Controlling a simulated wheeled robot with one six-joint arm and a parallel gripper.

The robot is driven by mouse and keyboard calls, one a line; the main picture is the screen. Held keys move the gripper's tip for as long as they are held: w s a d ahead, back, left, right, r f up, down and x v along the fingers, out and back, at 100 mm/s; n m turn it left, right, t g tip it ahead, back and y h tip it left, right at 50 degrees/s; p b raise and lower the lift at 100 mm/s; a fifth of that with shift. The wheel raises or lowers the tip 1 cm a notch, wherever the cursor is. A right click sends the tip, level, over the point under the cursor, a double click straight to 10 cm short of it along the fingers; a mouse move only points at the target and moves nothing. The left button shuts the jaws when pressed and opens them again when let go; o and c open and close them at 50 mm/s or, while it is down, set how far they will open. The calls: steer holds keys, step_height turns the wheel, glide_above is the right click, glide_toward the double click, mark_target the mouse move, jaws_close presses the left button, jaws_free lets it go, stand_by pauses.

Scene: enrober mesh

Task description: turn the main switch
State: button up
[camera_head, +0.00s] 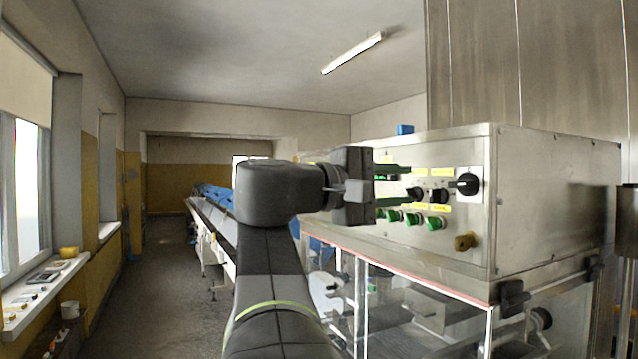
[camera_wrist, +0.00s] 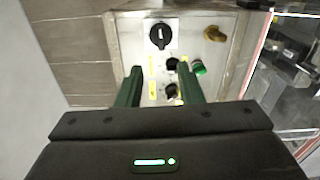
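The control panel (camera_head: 470,221) is the front of a steel box, with black rotary knobs, green buttons and yellow labels. The largest black knob (camera_head: 467,184), on a pale plate at the panel's right, looks like the main switch. It also shows in the wrist view (camera_wrist: 160,36), beyond my fingertips and slightly left of the middle. My gripper (camera_head: 408,185) is in front of the panel, left of this knob. In the wrist view my gripper (camera_wrist: 159,68) has its two green fingers apart with nothing held between them. Smaller black knobs (camera_wrist: 172,65) lie close to the right finger.
A brass-yellow knob (camera_head: 465,242) sticks out at the panel's lower right. Below the box is a clear-walled enclosure (camera_head: 410,312) with a metal frame and black latches. A long conveyor (camera_head: 212,212) runs back on the left. The floor (camera_head: 150,290) left of it is open.

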mark_target(456, 185)
steer(key=p+x, duration=0.3)
steer(key=x, duration=0.9)
steer(key=shift+w+d+p, duration=0.2)
steer(key=shift+d+p, duration=0.1)
jaws_close()
